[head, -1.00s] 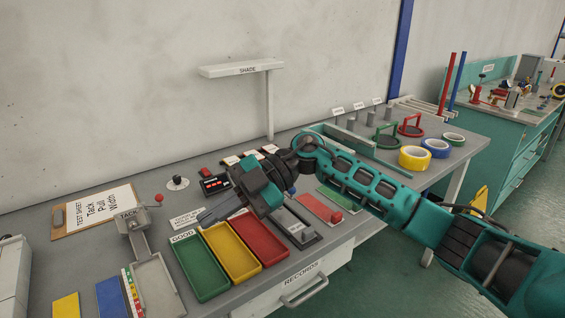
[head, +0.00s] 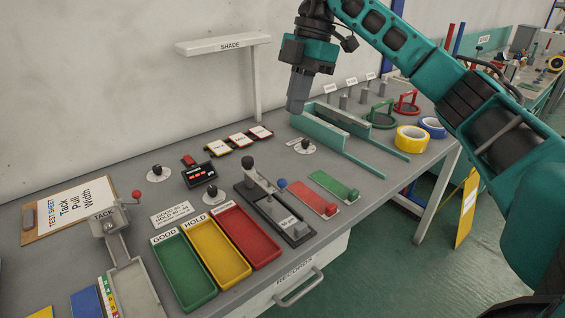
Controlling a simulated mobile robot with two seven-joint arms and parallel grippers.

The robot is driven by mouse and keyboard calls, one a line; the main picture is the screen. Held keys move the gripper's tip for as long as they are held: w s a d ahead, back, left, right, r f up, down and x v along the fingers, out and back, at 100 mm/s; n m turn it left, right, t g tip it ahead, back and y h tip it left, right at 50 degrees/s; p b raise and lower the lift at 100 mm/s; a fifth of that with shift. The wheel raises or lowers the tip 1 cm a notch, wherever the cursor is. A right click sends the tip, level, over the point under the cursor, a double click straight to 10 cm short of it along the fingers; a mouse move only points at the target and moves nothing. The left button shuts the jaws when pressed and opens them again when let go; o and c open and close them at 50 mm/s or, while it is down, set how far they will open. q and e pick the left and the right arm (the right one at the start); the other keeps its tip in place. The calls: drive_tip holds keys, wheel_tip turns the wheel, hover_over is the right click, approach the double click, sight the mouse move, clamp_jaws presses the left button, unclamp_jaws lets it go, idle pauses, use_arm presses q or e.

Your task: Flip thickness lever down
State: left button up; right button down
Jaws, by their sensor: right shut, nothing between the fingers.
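No label that I can read marks a thickness lever. A dark grey device (head: 266,217) on the bench behind the red tray carries a long bar with an upright black handle (head: 248,164) at its far end and a blue ball (head: 282,183) at its right side. The small label on its front is too small to read. My right gripper (head: 296,106) is shut and empty, fingers pointing down, raised above the bench to the right of and beyond the device. It appears not to touch anything. My left gripper is out of view.
Green (head: 182,270), yellow (head: 218,252) and red (head: 248,236) trays lie in front. A tack device (head: 108,228) with a red-ball lever stands left. Teal rails (head: 340,142) lie below my right gripper; tape rolls (head: 411,138) are to the right. A shade shelf (head: 222,45) stands behind.

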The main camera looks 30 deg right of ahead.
approach(280, 180)
drive_tip(key=x, duration=0.5)
drive_tip(key=shift+a+f+b, duration=0.2)
drive_tip(key=shift+b, duration=0.15)
drive_tip(key=shift+f, duration=0.55)
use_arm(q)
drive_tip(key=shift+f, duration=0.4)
